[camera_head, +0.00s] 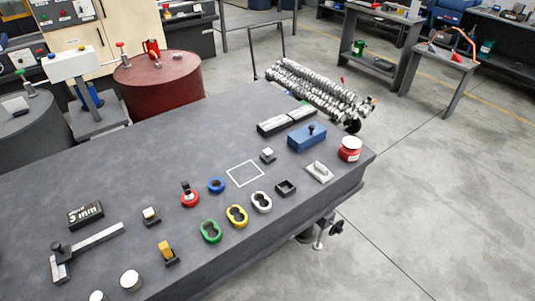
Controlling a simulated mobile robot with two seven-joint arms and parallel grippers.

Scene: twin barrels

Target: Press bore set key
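No label marks the bore set key, so I cannot tell which thing it is. Small key-like pieces on the grey table (110,180) are a dark block with a pale top (151,215), a yellow-topped piece (167,250) and a pale-topped block (267,155). Neither of my grippers is in view.
Blue (216,185), green (210,231), yellow (237,215) and white (261,201) rings lie mid-table. A blue block (307,139) and red jar (349,149) stand at the right end. A red barrel (160,85) stands behind. The table's back left is clear.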

